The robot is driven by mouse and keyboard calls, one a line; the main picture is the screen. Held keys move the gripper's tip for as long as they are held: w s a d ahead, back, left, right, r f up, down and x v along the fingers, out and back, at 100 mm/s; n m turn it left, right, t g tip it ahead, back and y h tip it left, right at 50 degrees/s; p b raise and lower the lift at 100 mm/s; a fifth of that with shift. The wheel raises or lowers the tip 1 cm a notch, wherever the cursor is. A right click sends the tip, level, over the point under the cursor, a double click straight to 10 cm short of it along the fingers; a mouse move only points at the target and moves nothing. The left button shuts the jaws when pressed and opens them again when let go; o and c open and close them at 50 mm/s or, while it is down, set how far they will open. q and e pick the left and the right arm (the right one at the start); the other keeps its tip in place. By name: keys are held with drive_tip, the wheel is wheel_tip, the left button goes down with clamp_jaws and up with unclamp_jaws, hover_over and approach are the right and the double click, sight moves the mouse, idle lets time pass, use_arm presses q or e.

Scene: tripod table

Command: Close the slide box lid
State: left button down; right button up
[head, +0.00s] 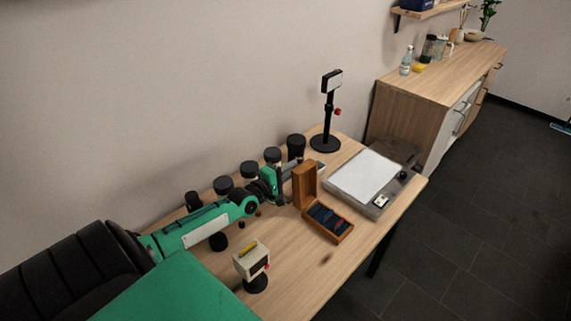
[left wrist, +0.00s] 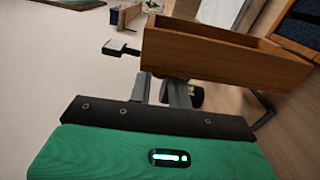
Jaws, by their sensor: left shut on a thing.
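The slide box is brown wood. Its base (head: 343,234) lies on the table with dark blue contents and a small red piece inside. Its lid (head: 305,186) stands up at the base's left side, so the box is open. In the left wrist view the lid (left wrist: 225,55) spans the upper middle, and part of the blue contents (left wrist: 296,32) shows at the top right. My left gripper (head: 289,190) is at the lid's left side, shut on the lid; its fingers (left wrist: 178,92) are partly hidden behind it in the wrist view. My right gripper is not in view.
A grey device with a white top (head: 366,176) stands just right of the box. A black stand (head: 325,144) is behind. Several dark round-topped objects line the wall side near my arm. A small white device (head: 251,262) stands in front. The table front right is mostly clear.

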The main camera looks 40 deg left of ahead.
sight(299, 178)
use_arm(q)
drive_tip(key=d, duration=0.1)
drive_tip(key=d+r+m+p, duration=0.1)
drive_tip(key=m+p, duration=0.1)
drive_tip(key=shift+s+d+r, duration=0.15)
drive_tip(key=shift+d+r, duration=0.1)
drive_tip(key=shift+d, duration=0.15)
drive_tip(key=shift+s+d+r+m+p, duration=0.1)
drive_tip(key=shift+d+m+p, duration=1.1)
drive_tip(key=shift+d, duration=0.2)
drive_tip(key=c, duration=1.3)
unclamp_jaws()
